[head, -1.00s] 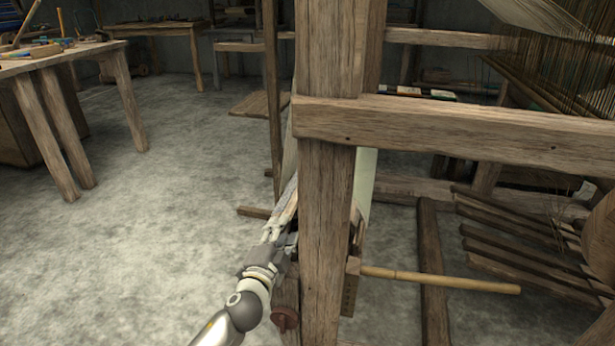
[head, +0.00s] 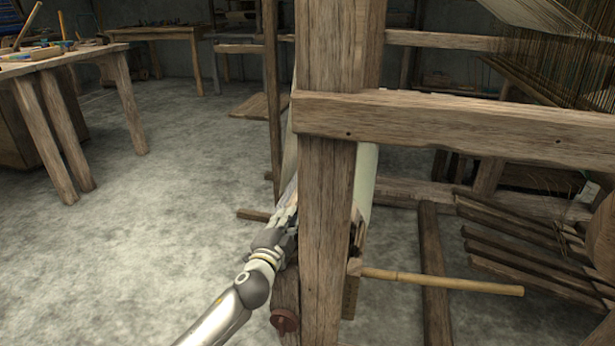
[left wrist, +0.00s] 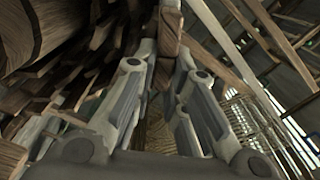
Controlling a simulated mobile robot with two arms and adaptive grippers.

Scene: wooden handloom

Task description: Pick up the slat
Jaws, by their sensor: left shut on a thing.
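My left gripper (head: 288,212) is at the left side of the loom's thick front post (head: 325,220), with its fingertips partly hard to make out against the pale cloth. In the left wrist view my left gripper (left wrist: 168,68) is closed on a brown wooden piece, which looks like the slat (left wrist: 169,42). The piece sits between the two fingertips and runs up out of the frame. In the head view I cannot make out the slat apart from the loom. My right gripper is not in view.
A wooden crossbeam (head: 450,128) runs right from the post. A round wooden rod (head: 440,282) sticks out to the right, low down. Treadle-like bars (head: 515,255) lie at the lower right. A workbench (head: 60,58) with tools stands at left. The floor between is clear.

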